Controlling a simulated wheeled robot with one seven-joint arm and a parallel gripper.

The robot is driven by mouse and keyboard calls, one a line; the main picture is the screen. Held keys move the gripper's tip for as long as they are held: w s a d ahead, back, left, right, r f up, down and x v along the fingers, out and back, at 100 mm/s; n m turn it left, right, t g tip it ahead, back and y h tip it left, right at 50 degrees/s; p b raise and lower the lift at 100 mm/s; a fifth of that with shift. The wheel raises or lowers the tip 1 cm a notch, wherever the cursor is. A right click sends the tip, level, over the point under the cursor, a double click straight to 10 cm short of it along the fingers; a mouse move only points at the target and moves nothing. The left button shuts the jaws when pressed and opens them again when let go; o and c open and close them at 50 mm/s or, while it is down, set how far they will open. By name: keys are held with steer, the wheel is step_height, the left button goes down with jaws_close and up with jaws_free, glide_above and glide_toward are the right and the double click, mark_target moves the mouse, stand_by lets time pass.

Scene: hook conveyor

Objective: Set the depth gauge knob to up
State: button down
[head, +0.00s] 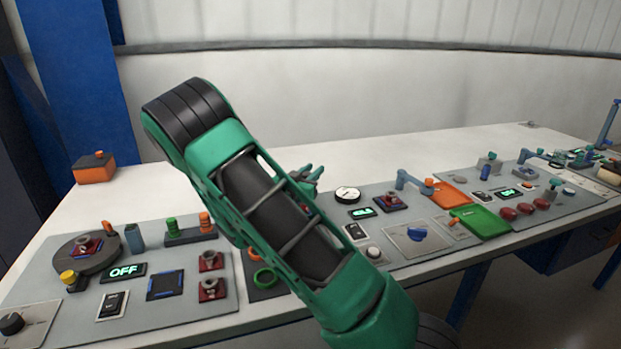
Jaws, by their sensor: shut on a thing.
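My green and black arm crosses the middle of the view and hides part of the console behind it. A green and dark part just right of the arm looks like my gripper (308,177); it is small and mostly covered. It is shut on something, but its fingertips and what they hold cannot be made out. No knob is clearly marked as the depth gauge knob. A blue knob (417,234) sits on a pale plate right of the arm, and a black knob (12,323) sits at the lower left. A round white dial (347,194) stands near my gripper.
Grey panels on a white table carry a dark turntable (87,254), an OFF display (123,272), a rocker switch (112,305), an orange tray (450,195), a green tray (481,222) and red buttons (508,214). An orange box (94,170) stands at the back left.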

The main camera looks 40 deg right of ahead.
mark_target(304, 177)
steer(key=shift+w+r, duration=0.15)
steer(key=shift+r, duration=0.1)
steer(key=c, duration=1.5)
jaws_free()
steer(key=shift+a, duration=0.1)
steer(key=shift+o, duration=0.2)
steer(key=shift+s+a, duration=0.1)
steer(key=shift+s, duration=0.1)
steer(key=v, duration=1)
steer(key=shift+a, duration=0.25)
steer(key=shift+f, duration=0.1)
